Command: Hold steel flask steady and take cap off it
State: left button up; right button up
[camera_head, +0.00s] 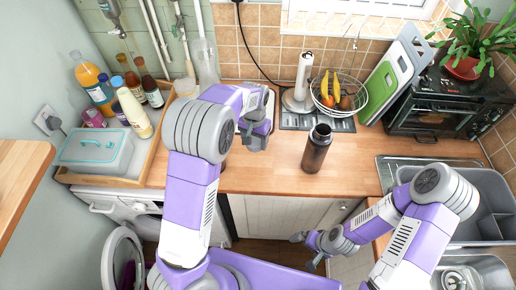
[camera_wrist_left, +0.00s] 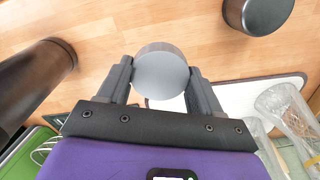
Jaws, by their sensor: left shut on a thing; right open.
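The dark steel flask (camera_head: 315,152) stands upright on the wooden counter, its top showing a narrower neck without a cap on it. It also shows at the left of the left wrist view (camera_wrist_left: 30,82). My left gripper (camera_head: 257,138) is to the left of the flask, apart from it. In the left wrist view its fingers are shut on a round grey cap (camera_wrist_left: 162,72). The cap is hard to make out in the head view. My right gripper (camera_head: 304,252) is open and empty, low in front of the counter, away from the flask.
A dark round object (camera_wrist_left: 258,12) stands on the counter in the left wrist view. A fruit basket (camera_head: 340,92) and paper towel holder (camera_head: 302,80) stand behind the flask. A bottle tray (camera_head: 150,160) is at left, the sink (camera_head: 480,200) at right. The counter around the flask is clear.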

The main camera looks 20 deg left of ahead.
pick_arm(q)
jog(key=shift+s+f, duration=0.1)
jog(key=shift+s, duration=0.3)
send_over(255, 162)
notch_tip(255, 162, down, 6)
jog(key=shift+s+d, duration=0.1)
jog(key=shift+f, duration=2.3)
jog(key=shift+f, duration=0.1)
jog(key=o, duration=1.2)
